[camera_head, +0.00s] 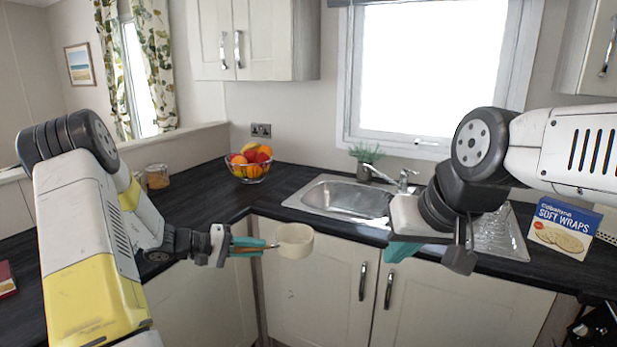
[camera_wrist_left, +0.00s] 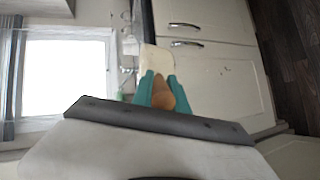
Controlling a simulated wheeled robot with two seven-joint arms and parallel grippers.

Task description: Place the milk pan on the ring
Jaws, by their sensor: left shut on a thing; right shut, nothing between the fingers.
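The cream milk pan (camera_head: 295,241) is held in the air in front of the cupboard doors, near the counter's front edge. My left gripper (camera_head: 262,246) is shut on its wooden handle. In the left wrist view the teal fingers (camera_wrist_left: 155,92) close around the round handle end (camera_wrist_left: 163,97), with the cream pan (camera_wrist_left: 157,62) beyond. My right gripper (camera_head: 400,250) is shut and empty, in front of the sink's right part and partly hidden by its own wrist. No hob ring can be made out.
A fruit bowl (camera_head: 250,168) stands at the back corner of the dark counter (camera_head: 195,190). The sink (camera_head: 350,198) with its tap (camera_head: 403,180) is in the middle. A Soft Wraps box (camera_head: 563,228) stands at the right. Jars (camera_head: 157,176) stand at the left.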

